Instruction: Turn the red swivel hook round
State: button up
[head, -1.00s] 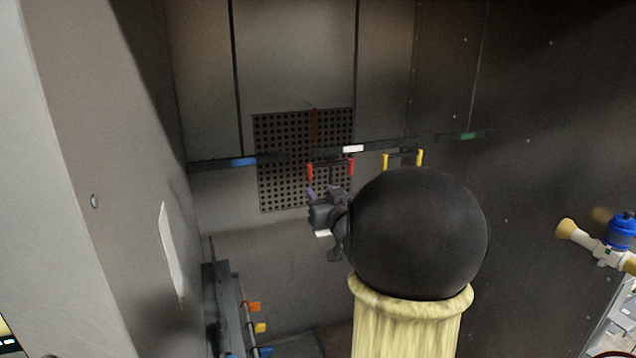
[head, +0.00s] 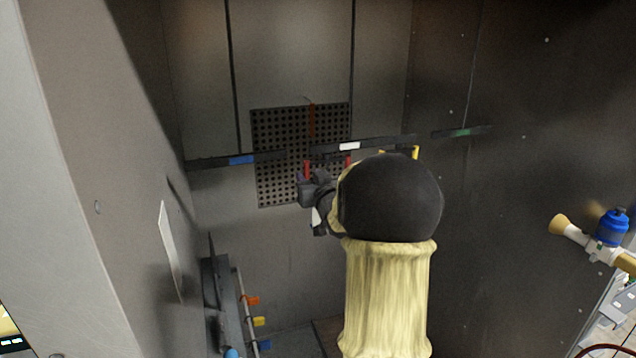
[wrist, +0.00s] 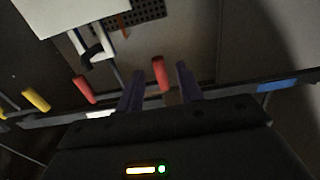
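The red swivel hook hangs from a dark rail and has two red tips. Its left tip (head: 306,168) and right tip (head: 348,160) show in the head view, the rest being partly hidden by my gripper (head: 306,188) and arm. In the wrist view, where left and right appear swapped, one red tip (wrist: 160,74) stands between the two purple fingers of my gripper (wrist: 160,68). Gaps show on both sides of that tip, so the fingers look open around it. The other red tip (wrist: 84,88) is outside the fingers, to the left.
A yellow hook (head: 415,152) is on the right, partly hidden by my arm. The rail carries blue (head: 241,160), white (head: 349,146) and green (head: 462,132) labels. A perforated panel (head: 275,185) is behind. In the wrist view, a white plate (wrist: 85,12) is at upper left.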

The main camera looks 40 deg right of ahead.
aim_at(307, 174)
jog(key=shift+x, duration=1.65)
jog(key=shift+c, duration=0.3)
jog(key=c, duration=0.5)
jog(key=shift+b+v, duration=0.3)
jog(key=shift+v, duration=0.8)
jog(key=shift+c, duration=0.3)
jog(key=shift+d, duration=0.2)
jog(key=shift+s+d, duration=0.15)
jog(key=shift+s, duration=0.4)
jog(key=shift+s+d, duration=0.15)
jog(key=shift+s, duration=0.45)
jog(key=shift+w, duration=0.15)
jog(key=shift+a, duration=0.1)
